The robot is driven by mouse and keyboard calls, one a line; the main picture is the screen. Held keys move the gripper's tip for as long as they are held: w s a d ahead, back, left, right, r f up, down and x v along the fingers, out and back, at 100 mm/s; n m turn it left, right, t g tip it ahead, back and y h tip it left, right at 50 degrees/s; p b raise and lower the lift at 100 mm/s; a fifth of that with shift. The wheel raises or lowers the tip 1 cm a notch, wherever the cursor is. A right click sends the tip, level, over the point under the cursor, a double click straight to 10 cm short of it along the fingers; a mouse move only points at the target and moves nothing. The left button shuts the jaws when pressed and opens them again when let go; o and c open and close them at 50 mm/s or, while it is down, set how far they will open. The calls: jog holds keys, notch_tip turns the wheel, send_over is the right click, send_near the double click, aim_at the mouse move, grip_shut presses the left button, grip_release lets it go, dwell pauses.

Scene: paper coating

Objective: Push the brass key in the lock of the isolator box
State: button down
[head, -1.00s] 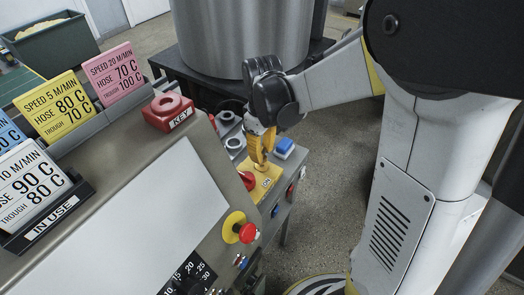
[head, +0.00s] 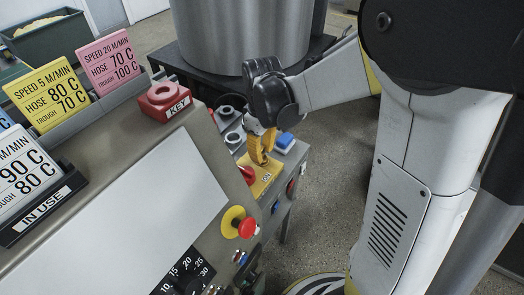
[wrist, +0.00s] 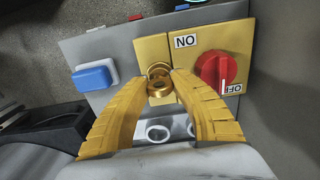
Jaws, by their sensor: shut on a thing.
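My gripper (wrist: 158,77) is shut on the brass key (wrist: 158,71), with its yellow fingertips on both sides of the key's round head. The key is at the lock in the yellow face of the isolator box (wrist: 203,43); how deep it sits is hidden. A red rotary switch (wrist: 217,70) is to the right of the key in the wrist view, with ON and OFF labels beside it. In the head view, my gripper (head: 262,150) points down at the yellow isolator box (head: 262,186), and the fingers hide the key.
A blue button block (head: 284,141) and grey rings (head: 233,138) are close to the gripper. A red holder labelled KEY (head: 165,98), a red emergency button (head: 247,228) and sign cards (head: 47,97) are on the console. A large metal drum (head: 245,35) stands behind.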

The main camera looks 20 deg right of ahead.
jog(key=shift+f, duration=0.3)
jog(key=c, duration=1.1)
grip_release()
jog(key=shift+o, duration=0.2)
notch_tip(320, 180, up, 12)
jog(key=shift+r, duration=0.1)
jog(key=s+m+t, duration=0.7)
jog(key=s, duration=0.5)
jog(key=shift+s, duration=0.35)
